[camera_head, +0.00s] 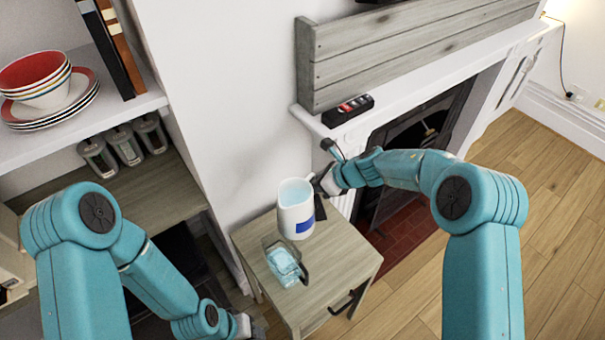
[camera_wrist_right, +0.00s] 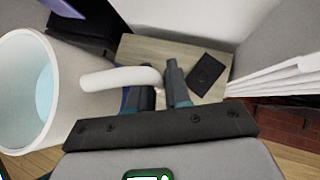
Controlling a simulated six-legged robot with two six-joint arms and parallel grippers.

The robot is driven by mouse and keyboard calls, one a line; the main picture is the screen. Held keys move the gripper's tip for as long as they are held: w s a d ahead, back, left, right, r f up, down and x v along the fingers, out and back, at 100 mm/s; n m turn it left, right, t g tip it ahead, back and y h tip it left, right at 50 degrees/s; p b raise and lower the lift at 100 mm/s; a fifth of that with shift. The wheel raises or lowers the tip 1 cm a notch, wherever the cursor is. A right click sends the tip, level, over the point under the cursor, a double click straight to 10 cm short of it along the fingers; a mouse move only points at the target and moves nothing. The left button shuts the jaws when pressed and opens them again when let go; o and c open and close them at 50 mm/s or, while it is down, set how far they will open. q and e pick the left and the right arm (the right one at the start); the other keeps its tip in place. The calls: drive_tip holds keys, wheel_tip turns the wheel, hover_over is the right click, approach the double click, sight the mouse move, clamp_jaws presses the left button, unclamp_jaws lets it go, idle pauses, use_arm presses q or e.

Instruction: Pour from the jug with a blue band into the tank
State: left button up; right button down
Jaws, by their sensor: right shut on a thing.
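The white jug with a blue band (camera_head: 296,210) is upright over the small wooden table and has pale blue liquid inside. My right gripper (camera_head: 322,184) is shut on its handle (camera_wrist_right: 122,79). The jug's open mouth (camera_wrist_right: 30,92) shows at the left of the right wrist view. Whether its base touches the table is not clear. A clear tank (camera_head: 284,262) with pale blue contents and a dark side piece stands on the table, in front of the jug and slightly left. My left gripper (camera_head: 252,327) is low, left of the table; its jaws are too unclear to read.
The wooden table (camera_head: 345,262) has bare space at its right. A dark flat item (camera_wrist_right: 207,69) lies on it. The fireplace and white mantel (camera_head: 420,95) stand behind and right. Shelves with bowls (camera_head: 38,80) and lanterns (camera_head: 122,145) are at the left.

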sight(312, 173)
drive_tip(key=shift+w+a+r, duration=0.2)
drive_tip(key=shift+a+r, duration=0.1)
drive_tip(key=shift+r+n, duration=0.15)
drive_tip(key=shift+n, duration=0.15)
drive_tip(key=shift+w+d+r+t+h, duration=0.2)
drive_tip(key=shift+r+t+h, duration=0.15)
drive_tip(key=shift+r, duration=0.2)
drive_tip(key=shift+r+n, duration=0.15)
drive_tip(key=shift+n, duration=0.15)
drive_tip(key=shift+a+r+t+b, duration=0.15)
drive_tip(key=shift+t+b, duration=0.2)
drive_tip(key=shift+b, duration=0.05)
drive_tip(key=shift+w+d+r+b, duration=0.15)
drive_tip(key=shift+w+d+b, duration=0.05)
drive_tip(key=shift+b, duration=0.15)
drive_tip(key=shift+a+r+b, duration=0.1)
drive_tip(key=shift+r+b, duration=0.15)
drive_tip(key=shift+b, duration=0.15)
use_arm(q)
drive_tip(key=f, duration=0.1)
drive_tip(key=f+b, duration=0.1)
drive_tip(key=f, duration=0.1)
drive_tip(key=shift+w+a+f, duration=0.15)
drive_tip(key=shift+a+f, duration=0.05)
drive_tip(key=shift+a, duration=0.05)
use_arm(e)
drive_tip(key=shift+r+n+t+h, duration=0.35)
drive_tip(key=shift+r+n+t, duration=0.05)
drive_tip(key=shift+t, duration=0.1)
